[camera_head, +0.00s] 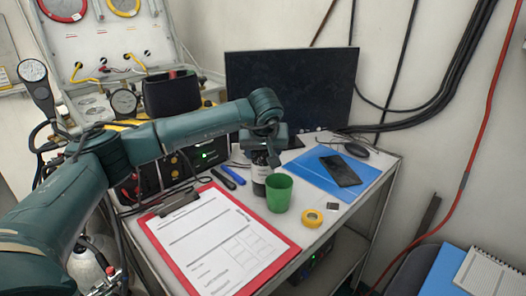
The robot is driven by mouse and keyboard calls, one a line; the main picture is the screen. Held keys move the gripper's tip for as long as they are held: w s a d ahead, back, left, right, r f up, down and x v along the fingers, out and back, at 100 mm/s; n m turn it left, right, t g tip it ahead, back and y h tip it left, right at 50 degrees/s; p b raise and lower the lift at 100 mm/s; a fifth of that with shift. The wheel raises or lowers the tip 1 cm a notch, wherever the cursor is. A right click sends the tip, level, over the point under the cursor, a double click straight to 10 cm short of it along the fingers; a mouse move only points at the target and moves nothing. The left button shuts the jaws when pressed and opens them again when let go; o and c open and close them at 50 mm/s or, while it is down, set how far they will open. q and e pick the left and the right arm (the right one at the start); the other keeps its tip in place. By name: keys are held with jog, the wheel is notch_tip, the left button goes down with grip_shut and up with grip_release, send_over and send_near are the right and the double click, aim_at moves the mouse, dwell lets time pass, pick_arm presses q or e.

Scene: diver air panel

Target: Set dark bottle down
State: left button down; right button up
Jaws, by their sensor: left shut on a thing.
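The dark bottle (260,171) with a pale label stands upright, or is held upright, over the table behind the green cup. My left gripper (264,150) reaches in from the left and is shut on the bottle's upper part. The fingers and the bottle's top are partly hidden by the wrist. The green cup (279,193) covers part of the bottle's lower right side, so I cannot tell whether its base touches the table (313,237). My right gripper is not in view.
A red clipboard (271,268) with papers fills the table's front left. Blue and black pens (233,175) lie left of the bottle. Yellow tape (312,218) lies right of the cup. A blue folder (318,172) with a phone (342,170) lies at right. A monitor (290,90) stands behind.

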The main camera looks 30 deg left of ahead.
pick_arm(q)
jog(key=shift+c, duration=2.2)
grip_release()
jog(key=v, duration=1.2)
jog(key=shift+d, duration=0.1)
